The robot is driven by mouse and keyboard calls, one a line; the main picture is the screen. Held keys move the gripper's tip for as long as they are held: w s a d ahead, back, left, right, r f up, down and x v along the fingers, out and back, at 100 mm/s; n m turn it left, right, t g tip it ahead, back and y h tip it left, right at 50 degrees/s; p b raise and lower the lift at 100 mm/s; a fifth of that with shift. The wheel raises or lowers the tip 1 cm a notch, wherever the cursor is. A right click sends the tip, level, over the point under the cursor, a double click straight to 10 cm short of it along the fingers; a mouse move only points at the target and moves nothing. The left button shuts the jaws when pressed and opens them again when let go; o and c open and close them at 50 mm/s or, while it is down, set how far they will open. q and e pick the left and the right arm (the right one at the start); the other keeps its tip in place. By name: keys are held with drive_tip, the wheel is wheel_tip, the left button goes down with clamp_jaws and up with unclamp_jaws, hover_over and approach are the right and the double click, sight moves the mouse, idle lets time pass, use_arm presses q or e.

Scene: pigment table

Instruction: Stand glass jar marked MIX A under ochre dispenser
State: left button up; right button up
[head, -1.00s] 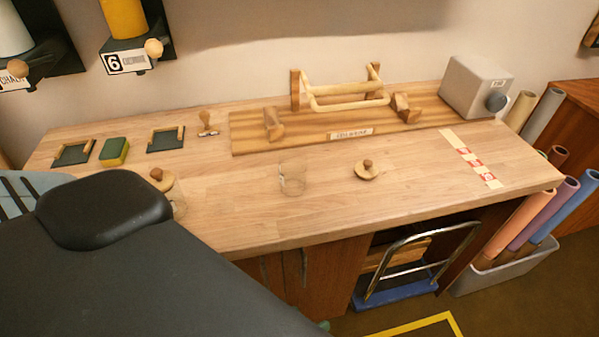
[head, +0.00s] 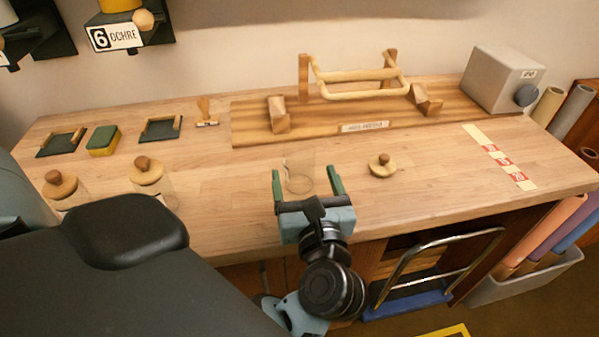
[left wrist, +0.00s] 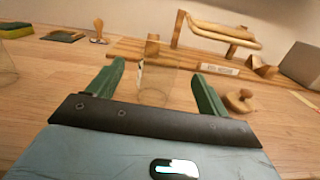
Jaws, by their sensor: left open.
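An open, clear glass jar (head: 299,174) stands upright near the table's front middle. A small mark shows on its side, but I cannot read it. My left gripper (head: 305,183) is open, its green fingers pointing at the jar from the front. In the left wrist view the jar (left wrist: 156,82) appears between the fingertips (left wrist: 157,80), and I cannot tell whether it is fully between them. The ochre dispenser (head: 122,4) hangs on the wall at upper left, cut by the frame, above a plate reading 6 OCHRE (head: 114,38). My right gripper is out of view.
A wooden lid (head: 383,165) lies right of the jar. Two jars with knobbed lids (head: 147,170) (head: 61,186) stand at left. Behind are a sponge (head: 103,140), dark trays (head: 160,129), a stamp (head: 206,113), a wooden rack (head: 360,88) and a grey box (head: 497,80).

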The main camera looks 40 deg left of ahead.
sight(297, 148)
use_arm(q)
drive_tip(key=shift+w+f+n+g, duration=0.1)
drive_tip(key=shift+f+n+g, duration=0.05)
drive_tip(key=shift+n+g, duration=0.2)
drive_tip(key=shift+p+x, duration=0.3)
drive_tip(key=shift+x, duration=0.75)
drive_tip(key=shift+w+a, duration=0.2)
drive_tip(key=p+x, duration=0.1)
drive_tip(key=x, duration=0.4)
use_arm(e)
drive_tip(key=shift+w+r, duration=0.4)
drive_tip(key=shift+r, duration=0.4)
use_arm(q)
drive_tip(key=shift+c, duration=0.2)
drive_tip(key=c, duration=1.3)
drive_tip(key=shift+o, duration=0.2)
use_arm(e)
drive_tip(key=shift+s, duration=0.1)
use_arm(q)
drive_tip(key=shift+r, duration=0.2)
